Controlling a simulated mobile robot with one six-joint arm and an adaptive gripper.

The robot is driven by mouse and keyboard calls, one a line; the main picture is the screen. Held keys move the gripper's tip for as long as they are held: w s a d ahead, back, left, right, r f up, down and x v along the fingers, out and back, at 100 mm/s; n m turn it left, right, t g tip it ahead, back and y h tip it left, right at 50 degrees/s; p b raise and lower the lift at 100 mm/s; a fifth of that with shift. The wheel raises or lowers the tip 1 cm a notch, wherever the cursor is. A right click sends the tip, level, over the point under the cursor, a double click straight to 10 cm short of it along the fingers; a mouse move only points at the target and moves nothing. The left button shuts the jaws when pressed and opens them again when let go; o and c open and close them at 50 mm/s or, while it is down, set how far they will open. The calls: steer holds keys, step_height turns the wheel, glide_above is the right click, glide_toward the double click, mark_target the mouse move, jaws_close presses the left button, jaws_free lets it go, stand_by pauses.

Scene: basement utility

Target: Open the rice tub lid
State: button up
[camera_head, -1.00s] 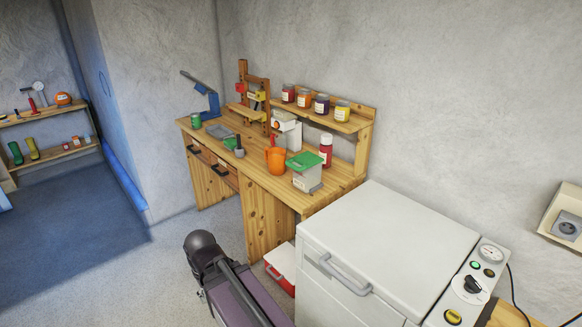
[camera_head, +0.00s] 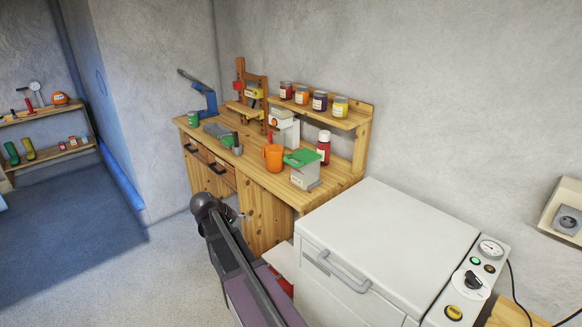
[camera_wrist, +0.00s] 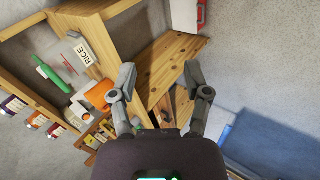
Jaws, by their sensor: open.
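The rice tub (camera_head: 304,178) is a pale, see-through box with a green lid (camera_head: 301,157). It stands upright near the right front of the wooden workbench, and the lid looks shut. In the wrist view, its RICE label (camera_wrist: 85,56) and green lid (camera_wrist: 52,77) are at the upper left. My gripper (camera_wrist: 160,72) is open and empty, its two fingers wide apart. It is off to one side of the tub, apart from it. In the head view my arm is low in front of the bench, and the fingers are hard to make out.
An orange jug (camera_head: 273,157) stands just left of the tub, and a red bottle (camera_head: 323,148) behind it. Several jars stand on the raised shelf (camera_head: 352,122). A white chest (camera_head: 385,240) is at the right. A red box (camera_head: 286,285) is beside the bench. Open floor lies left.

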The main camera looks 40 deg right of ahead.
mark_target(289, 163)
steer(key=w+d+r+h+b, duration=0.1)
steer(key=w+d+r+h, duration=0.3)
steer(key=w+d, duration=0.3)
steer(key=w+d+r+n+h+b, duration=0.1)
steer(key=w+d+r+h, duration=0.3)
steer(key=w+d, duration=0.3)
steer(key=d, duration=0.5)
steer(key=shift+r, duration=0.15)
steer(key=shift+d, duration=0.15)
steer(key=b+x, duration=0.3)
steer(key=x, duration=1)
steer(key=shift+d, duration=0.35)
jaws_close()
